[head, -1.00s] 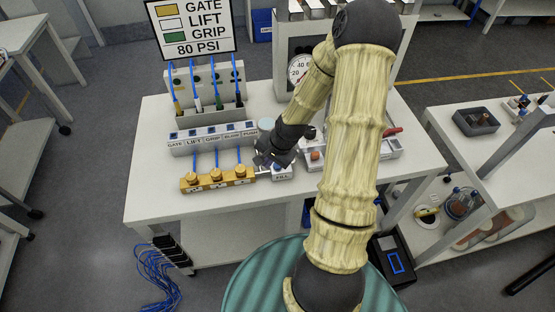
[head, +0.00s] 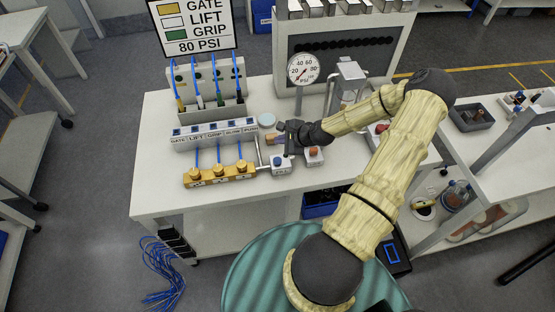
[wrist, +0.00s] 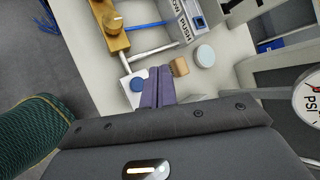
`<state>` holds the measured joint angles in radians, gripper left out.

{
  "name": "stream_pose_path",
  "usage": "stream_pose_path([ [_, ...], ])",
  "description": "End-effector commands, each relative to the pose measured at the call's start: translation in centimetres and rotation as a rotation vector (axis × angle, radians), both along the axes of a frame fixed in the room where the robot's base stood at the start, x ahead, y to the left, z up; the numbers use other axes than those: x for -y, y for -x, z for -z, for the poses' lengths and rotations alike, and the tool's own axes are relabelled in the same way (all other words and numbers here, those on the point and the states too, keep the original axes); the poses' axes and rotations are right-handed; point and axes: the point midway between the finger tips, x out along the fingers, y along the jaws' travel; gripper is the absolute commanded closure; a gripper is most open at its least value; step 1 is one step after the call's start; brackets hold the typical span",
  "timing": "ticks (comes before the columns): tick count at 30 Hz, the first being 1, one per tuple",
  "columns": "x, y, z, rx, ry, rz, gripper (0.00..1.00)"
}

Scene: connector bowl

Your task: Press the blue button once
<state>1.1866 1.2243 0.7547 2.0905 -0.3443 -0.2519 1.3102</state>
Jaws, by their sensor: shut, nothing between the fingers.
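A round blue button (wrist: 137,84) sits on a small white box (wrist: 131,95) in the wrist view, just left of my finger pads. In the head view the white box (head: 281,168), labelled FILL, stands near the table's front, with the blue button (head: 280,160) on top. My gripper (head: 270,139) is behind the box in the head view, its fingers pointing left. In the wrist view the purple fingers of my gripper (wrist: 158,70) are together and empty. They look apart from the button; their height above the table is hard to tell.
A white box with an orange button (head: 314,153) stands to the right. Yellow valves (head: 217,174) and a labelled panel (head: 213,138) stand to the left. A tan block (wrist: 180,66) and a white disc (wrist: 204,56) are beyond my fingers. A pressure gauge (head: 303,70) stands behind.

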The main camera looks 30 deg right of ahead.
Motion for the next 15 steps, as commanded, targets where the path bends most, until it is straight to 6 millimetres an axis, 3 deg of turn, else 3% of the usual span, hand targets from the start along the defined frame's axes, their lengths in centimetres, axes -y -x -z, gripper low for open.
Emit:
stream_pose_path([
  [15, 0.0, 0.0, 5.6, -0.002, 0.002, -0.002, 1.0],
])
